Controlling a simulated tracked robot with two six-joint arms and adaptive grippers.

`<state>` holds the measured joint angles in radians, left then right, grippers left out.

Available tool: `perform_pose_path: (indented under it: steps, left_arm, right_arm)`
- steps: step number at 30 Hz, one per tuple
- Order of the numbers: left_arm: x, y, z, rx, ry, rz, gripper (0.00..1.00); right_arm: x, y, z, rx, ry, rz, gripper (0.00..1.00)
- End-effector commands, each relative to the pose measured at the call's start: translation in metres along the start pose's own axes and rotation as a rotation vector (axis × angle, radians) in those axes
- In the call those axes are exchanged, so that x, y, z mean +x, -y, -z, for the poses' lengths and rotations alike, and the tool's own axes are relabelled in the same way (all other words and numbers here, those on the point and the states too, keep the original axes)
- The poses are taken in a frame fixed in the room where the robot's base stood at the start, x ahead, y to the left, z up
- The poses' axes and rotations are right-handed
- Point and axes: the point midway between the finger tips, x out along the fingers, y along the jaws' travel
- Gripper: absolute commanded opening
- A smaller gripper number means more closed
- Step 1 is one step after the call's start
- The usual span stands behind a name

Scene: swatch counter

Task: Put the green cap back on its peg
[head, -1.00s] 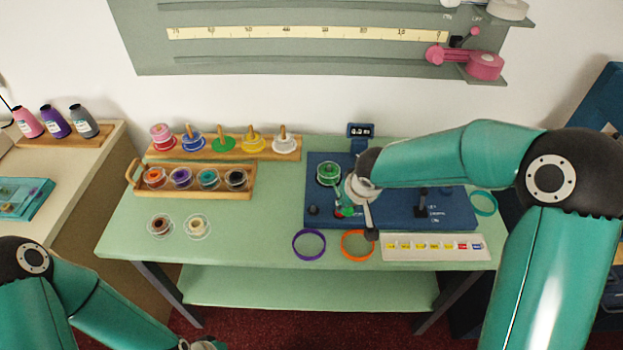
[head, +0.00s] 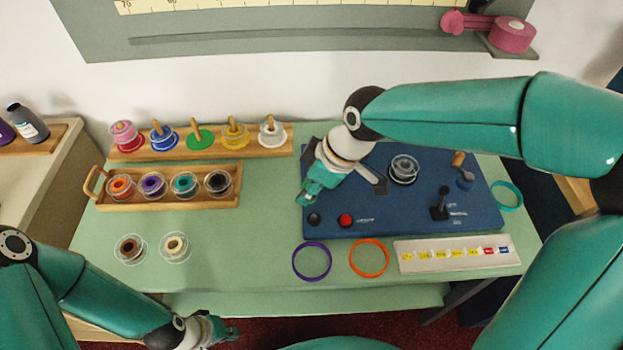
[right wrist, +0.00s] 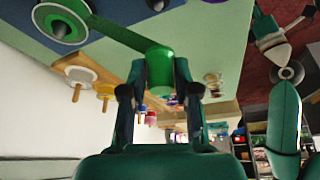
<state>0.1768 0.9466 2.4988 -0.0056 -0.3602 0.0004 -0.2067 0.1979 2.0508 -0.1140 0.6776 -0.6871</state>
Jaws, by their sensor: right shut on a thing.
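The green cap (right wrist: 160,57) is between the fingers of my right gripper (right wrist: 160,75) in the right wrist view. A green strap (right wrist: 115,35) runs from it to a green ring (right wrist: 40,17) around a dark, pointed peg (right wrist: 68,29) on the blue board. The cap is off the peg, to one side. In the head view my right gripper (head: 311,193) is over the board's left part and hides the peg and ring. My left gripper (head: 222,330) is low, in front of the table; its fingers are too small to judge.
The blue board (head: 350,220) also carries a red button (head: 345,219), a black lever (head: 440,207) and a grey spool (head: 404,168). A purple ring (head: 295,268), an orange ring (head: 352,262) and a label strip (head: 455,265) lie in front. Spool racks (head: 230,203) stand left.

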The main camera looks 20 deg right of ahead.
Motion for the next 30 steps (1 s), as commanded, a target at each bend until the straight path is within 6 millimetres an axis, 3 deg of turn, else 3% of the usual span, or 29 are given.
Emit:
perform_pose_path:
  steps: [14, 16, 30]
  left_arm:
    - [0.032, 0.011, 0.000, 0.000, 0.000, 0.000, 0.00]
    - [0.035, 0.013, 0.000, 0.000, 0.000, 0.000, 0.00]
    - [0.038, 0.014, 0.000, 0.000, 0.000, 0.000, 0.00]
  right_arm:
    - [0.037, -0.005, -0.029, 0.032, 0.002, -0.013, 0.11]
    - [0.041, -0.005, -0.031, 0.032, 0.002, -0.014, 0.05]
    - [0.046, -0.005, -0.033, 0.034, 0.001, -0.015, 0.05]
